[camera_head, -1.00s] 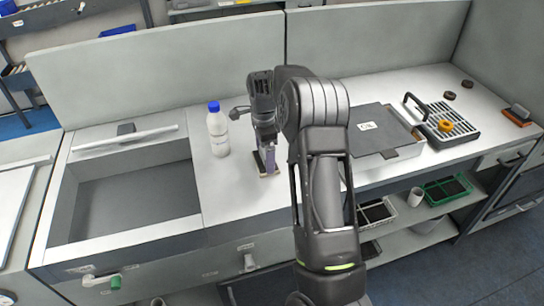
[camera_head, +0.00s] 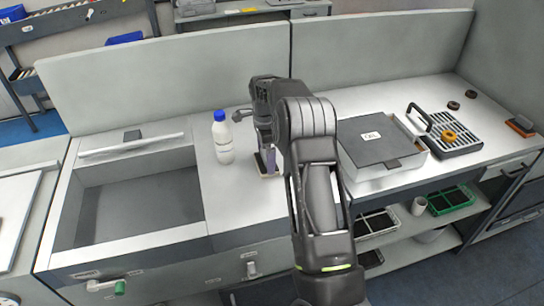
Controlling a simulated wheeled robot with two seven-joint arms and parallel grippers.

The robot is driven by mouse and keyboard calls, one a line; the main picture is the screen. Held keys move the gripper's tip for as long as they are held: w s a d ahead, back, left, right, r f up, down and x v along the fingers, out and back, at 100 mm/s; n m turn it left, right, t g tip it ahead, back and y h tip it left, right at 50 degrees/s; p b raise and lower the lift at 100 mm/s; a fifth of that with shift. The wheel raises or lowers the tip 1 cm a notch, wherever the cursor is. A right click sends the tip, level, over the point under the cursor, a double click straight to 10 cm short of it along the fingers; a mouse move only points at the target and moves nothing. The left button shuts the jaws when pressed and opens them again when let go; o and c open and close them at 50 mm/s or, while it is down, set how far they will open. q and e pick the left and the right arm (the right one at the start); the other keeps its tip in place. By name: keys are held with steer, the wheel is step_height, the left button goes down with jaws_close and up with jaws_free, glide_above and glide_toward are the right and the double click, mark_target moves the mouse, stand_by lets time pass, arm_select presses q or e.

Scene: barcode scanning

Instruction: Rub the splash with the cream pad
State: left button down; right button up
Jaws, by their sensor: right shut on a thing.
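My right gripper (camera_head: 266,160) points down at the worktop, just right of the white bottle with a blue cap (camera_head: 222,139). It is shut on a small block with a pale cream edge, which I take to be the cream pad (camera_head: 266,174). The pad is low, at or just above the white worktop; I cannot tell whether it touches. My arm covers the worktop to the right of the pad. I cannot make out the splash. My left gripper is not in view.
A sunken grey basin (camera_head: 137,207) lies left of the bottle. A grey-lidded box (camera_head: 372,143) stands right of my arm. A slatted tray (camera_head: 452,143) with an orange ring (camera_head: 448,135) is farther right. A low partition (camera_head: 170,83) closes off the back.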

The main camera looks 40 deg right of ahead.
steer(key=shift+s, duration=0.1)
stand_by(0.5)
steer(key=shift+s+a, duration=0.3)
steer(key=shift+s, duration=0.25)
steer(key=shift+s+a+b, duration=0.4)
steer(key=shift+s+a, duration=0.05)
steer(key=shift+s, duration=0.4)
steer(key=shift+s+a, duration=0.25)
steer(key=shift+s, duration=0.3)
steer(key=shift+s+a+f, duration=0.1)
steer(key=shift+s+a, duration=0.15)
steer(key=shift+s, duration=0.3)
steer(key=shift+s+a+f, duration=0.1)
steer(key=shift+s+a, duration=0.15)
steer(key=shift+s, duration=0.25)
steer(key=shift+s, duration=0.1)
